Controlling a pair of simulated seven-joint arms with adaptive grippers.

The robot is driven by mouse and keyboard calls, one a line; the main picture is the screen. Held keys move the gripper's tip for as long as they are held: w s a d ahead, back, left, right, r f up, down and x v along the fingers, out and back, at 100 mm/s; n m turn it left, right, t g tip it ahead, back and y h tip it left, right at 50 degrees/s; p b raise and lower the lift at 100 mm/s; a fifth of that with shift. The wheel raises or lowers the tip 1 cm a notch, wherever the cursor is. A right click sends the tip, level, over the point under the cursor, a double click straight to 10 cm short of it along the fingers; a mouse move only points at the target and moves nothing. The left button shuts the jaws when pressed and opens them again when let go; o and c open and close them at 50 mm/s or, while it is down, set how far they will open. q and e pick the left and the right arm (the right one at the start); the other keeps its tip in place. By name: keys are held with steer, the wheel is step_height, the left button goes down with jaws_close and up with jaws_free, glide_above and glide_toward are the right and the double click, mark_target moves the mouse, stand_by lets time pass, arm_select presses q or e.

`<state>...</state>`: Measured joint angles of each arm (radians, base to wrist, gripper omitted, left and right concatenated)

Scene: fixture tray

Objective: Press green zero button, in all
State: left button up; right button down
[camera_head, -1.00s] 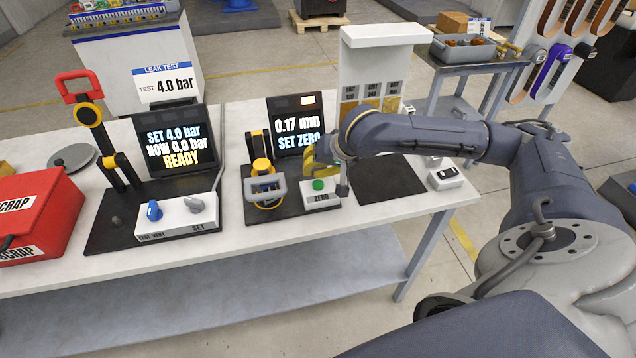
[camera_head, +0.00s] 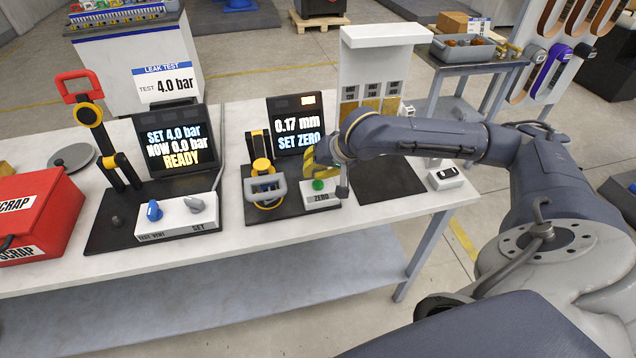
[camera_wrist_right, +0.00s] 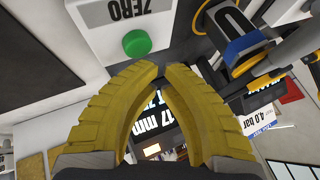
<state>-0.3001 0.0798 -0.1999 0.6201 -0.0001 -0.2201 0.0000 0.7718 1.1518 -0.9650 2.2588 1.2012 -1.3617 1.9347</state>
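The green button (camera_head: 318,185) sits on a white box labelled ZERO (camera_head: 322,198), in front of a dark display (camera_head: 297,122) that reads 0.17 mm and SET ZERO. My right gripper (camera_head: 311,168), with yellow fingers, hangs just above and behind the button. In the right wrist view the green button (camera_wrist_right: 137,43) stands clear, just beyond the fingertips (camera_wrist_right: 162,70). The fingertips are nearly together with nothing between them. No contact with the button shows. The button's top is uncovered. My left gripper is not in view.
Left of the button stands a gauge fixture with a grey clamp (camera_head: 265,188). Farther left are the leak test display (camera_head: 172,141), its knobs (camera_head: 154,211) and a red scrap box (camera_head: 38,215). A dark mat (camera_head: 390,180) and a small white switch box (camera_head: 445,178) lie to the right.

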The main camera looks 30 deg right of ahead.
steer(key=shift+f, duration=0.9)
stand_by(1.5)
steer(key=shift+r, duration=0.1)
stand_by(0.3)
steer(key=shift+r, duration=0.8)
steer(key=shift+r, duration=2.5)
